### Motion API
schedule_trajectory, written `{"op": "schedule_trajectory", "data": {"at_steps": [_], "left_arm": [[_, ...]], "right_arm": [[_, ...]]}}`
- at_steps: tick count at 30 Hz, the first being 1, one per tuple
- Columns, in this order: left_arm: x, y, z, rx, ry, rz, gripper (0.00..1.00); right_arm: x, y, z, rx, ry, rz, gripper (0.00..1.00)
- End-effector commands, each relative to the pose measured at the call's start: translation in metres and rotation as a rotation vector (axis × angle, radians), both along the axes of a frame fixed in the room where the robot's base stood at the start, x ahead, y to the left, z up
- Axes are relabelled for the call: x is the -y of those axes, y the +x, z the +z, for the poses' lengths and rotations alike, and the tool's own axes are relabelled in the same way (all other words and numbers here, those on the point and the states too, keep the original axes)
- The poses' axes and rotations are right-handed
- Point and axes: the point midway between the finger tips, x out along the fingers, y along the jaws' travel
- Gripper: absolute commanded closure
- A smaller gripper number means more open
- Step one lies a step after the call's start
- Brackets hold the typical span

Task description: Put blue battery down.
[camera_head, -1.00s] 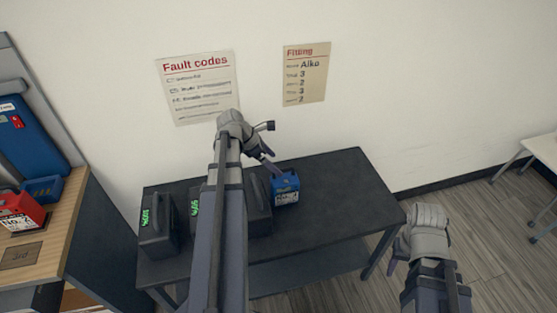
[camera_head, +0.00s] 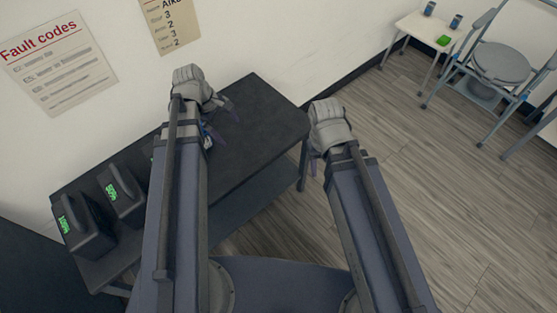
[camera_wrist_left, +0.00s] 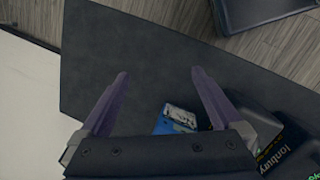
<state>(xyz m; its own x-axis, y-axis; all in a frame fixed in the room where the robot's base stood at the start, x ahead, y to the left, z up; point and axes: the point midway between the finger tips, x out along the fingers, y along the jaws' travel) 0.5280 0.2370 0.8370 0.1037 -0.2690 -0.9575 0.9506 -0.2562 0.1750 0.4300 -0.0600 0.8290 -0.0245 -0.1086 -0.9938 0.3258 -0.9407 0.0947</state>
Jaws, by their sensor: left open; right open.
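The blue battery (camera_wrist_left: 176,120) stands on the dark table (camera_wrist_left: 140,40), partly covered by my left gripper's body in the left wrist view. In the head view only a small blue and white bit of it (camera_head: 207,138) shows beside my left wrist. My left gripper (camera_wrist_left: 160,73) is open with nothing between its fingertips, above the tabletop; in the head view it (camera_head: 224,114) is over the table's middle. My right gripper (camera_head: 314,162) is open and empty, off the table's right end.
The table's right part (camera_head: 265,115) is clear. A white side table (camera_head: 430,32) and a grey chair (camera_head: 500,65) stand at the far right.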

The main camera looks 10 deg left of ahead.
Motion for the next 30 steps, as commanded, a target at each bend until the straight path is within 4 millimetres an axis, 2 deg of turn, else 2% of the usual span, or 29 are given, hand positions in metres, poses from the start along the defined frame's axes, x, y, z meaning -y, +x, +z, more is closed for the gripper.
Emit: {"op": "schedule_trajectory", "data": {"at_steps": [1,6,9,12,15,19,26,30], "left_arm": [[0.030,-0.011,-0.002,0.007,0.044,-0.169,0.00],[0.098,-0.042,-0.008,0.030,0.182,-0.727,0.00],[0.129,-0.061,-0.009,0.037,0.247,-1.025,0.00],[0.151,-0.077,-0.009,0.038,0.298,-1.273,0.00],[0.165,-0.089,-0.009,0.037,0.331,-1.452,0.00],[0.175,-0.097,-0.008,0.033,0.355,-1.584,0.00],[0.177,-0.098,-0.004,0.032,0.362,-1.623,0.00],[0.177,-0.098,0.015,0.032,0.361,-1.621,0.00]], "right_arm": [[0.000,0.000,0.000,0.000,0.000,0.000,0.50],[0.000,0.000,0.000,0.000,0.000,0.000,0.50],[0.000,0.000,0.000,0.000,0.000,0.000,0.50],[0.000,0.000,0.000,0.000,0.000,0.000,0.50],[0.000,0.000,0.000,0.000,0.000,0.000,0.50],[0.000,0.000,0.000,0.000,0.000,0.000,0.50],[0.000,0.000,0.003,0.000,0.000,0.000,0.50],[0.000,0.000,0.023,0.000,0.000,0.000,0.50]]}}
